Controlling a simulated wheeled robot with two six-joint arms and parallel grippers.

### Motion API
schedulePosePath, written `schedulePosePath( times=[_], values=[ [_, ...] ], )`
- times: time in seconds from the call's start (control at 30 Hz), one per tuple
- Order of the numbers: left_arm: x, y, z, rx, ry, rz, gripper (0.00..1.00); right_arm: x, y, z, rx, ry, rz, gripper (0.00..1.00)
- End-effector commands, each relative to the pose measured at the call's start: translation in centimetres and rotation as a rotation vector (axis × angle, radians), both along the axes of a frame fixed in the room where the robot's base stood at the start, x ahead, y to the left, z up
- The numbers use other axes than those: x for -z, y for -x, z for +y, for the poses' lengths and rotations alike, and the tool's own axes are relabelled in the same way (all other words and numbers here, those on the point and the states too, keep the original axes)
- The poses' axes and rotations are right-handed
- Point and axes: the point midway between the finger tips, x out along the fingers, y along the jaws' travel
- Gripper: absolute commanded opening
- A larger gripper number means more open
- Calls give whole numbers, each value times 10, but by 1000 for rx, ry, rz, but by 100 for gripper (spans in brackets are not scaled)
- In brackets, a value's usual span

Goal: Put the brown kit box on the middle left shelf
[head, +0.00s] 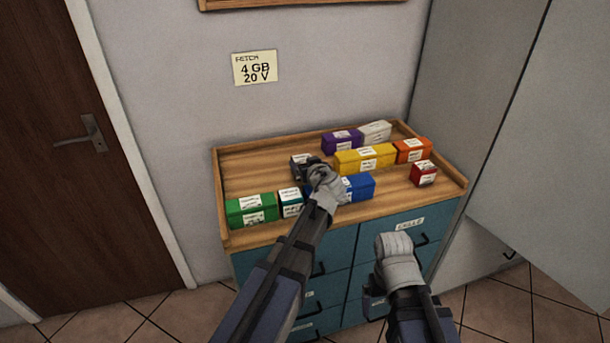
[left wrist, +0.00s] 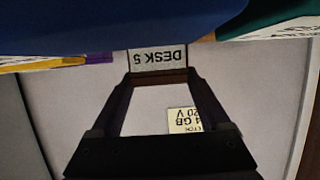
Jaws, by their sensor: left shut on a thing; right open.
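The brown kit box (head: 301,161) is small and dark with a white label on top. It is at the middle left of the wooden cabinet top. My left gripper (head: 312,172) is shut on it; I cannot tell whether the box touches the wood. In the left wrist view the fingers hold the brown box (left wrist: 165,77), whose label reads "DESK 5" upside down. My right gripper (head: 394,244) is in front of the cabinet drawers, apart from everything, and its fingertips are mostly hidden.
The cabinet top (head: 255,163) has a raised rim. On it stand green (head: 251,208), teal (head: 291,203), blue (head: 357,187), yellow (head: 364,158), purple (head: 342,140), white (head: 376,132), orange (head: 412,150) and red (head: 423,173) boxes. A tall grey cabinet (head: 545,130) is at right.

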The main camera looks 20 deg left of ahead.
Motion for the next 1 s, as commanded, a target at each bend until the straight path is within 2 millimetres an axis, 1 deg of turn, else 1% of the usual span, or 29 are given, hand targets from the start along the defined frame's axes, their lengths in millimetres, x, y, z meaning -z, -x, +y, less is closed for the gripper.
schedulePosePath(
  times=[0.03,0.2,0.27,0.53,0.67,0.7,0.83,0.87,1.0],
  values=[
    [11,0,0,0,-1,-1,5,11,0,0,0,0,0,100],
    [32,0,0,0,-1,-1,5,32,0,0,0,0,0,100],
    [34,0,0,0,-1,-1,5,34,0,0,0,0,0,100],
    [32,0,0,0,-1,0,5,32,0,0,0,0,0,100],
    [36,0,0,0,-1,-1,5,36,0,0,0,0,0,100],
    [35,0,0,0,0,0,83,35,0,0,0,0,0,100],
    [35,0,0,0,0,0,98,35,0,0,0,0,0,100],
    [35,0,0,0,0,0,100,35,0,0,0,0,0,100],
    [35,0,0,0,0,0,100,35,0,0,0,0,0,100]
  ],
)
